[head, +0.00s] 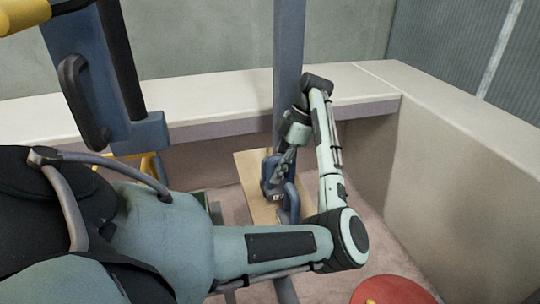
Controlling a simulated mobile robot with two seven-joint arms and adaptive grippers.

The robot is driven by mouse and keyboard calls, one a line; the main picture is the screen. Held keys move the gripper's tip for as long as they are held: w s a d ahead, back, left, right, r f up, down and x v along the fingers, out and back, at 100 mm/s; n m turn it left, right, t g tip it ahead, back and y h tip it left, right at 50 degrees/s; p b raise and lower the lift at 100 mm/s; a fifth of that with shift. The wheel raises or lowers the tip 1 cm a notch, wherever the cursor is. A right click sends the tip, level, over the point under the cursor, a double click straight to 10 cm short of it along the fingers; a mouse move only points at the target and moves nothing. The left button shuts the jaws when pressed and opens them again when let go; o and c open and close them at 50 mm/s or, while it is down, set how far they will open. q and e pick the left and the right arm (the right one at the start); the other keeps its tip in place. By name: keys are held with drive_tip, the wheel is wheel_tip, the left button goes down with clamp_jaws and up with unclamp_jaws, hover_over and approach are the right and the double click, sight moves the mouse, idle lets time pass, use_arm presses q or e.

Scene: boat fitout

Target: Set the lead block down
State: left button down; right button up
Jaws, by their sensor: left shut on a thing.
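My left gripper (283,168) points down near the middle of the head view, at the end of my folded arm. It is shut on a blue-grey block, which I take to be the lead block (270,185). The block is over a light wooden board (246,168) on the floor. I cannot tell whether the block touches the board. The fingertips are small and partly hidden against the block. A blue loop-like part (291,203) shows just right of and below the block. My right gripper is not in view.
A blue-grey post (289,45) rises just behind the gripper. A pale ledge (210,108) runs along the back and continues down the right side. A red round object (393,290) is at the lower right. Pinkish floor lies bare right of the board.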

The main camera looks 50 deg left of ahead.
sight(276, 186)
use_arm(q)
drive_tip(key=shift+s+d+f, duration=0.15)
drive_tip(key=shift+f, duration=1.5)
drive_tip(key=c, duration=1.5)
unclamp_jaws()
drive_tip(key=shift+f, duration=0.3)
drive_tip(key=shift+o, duration=0.4)
drive_tip(key=shift+r, duration=0.1)
drive_tip(key=shift+w+r, duration=0.3)
drive_tip(key=shift+r, duration=0.2)
drive_tip(key=v, duration=1.1)
drive_tip(key=shift+r, duration=0.2)
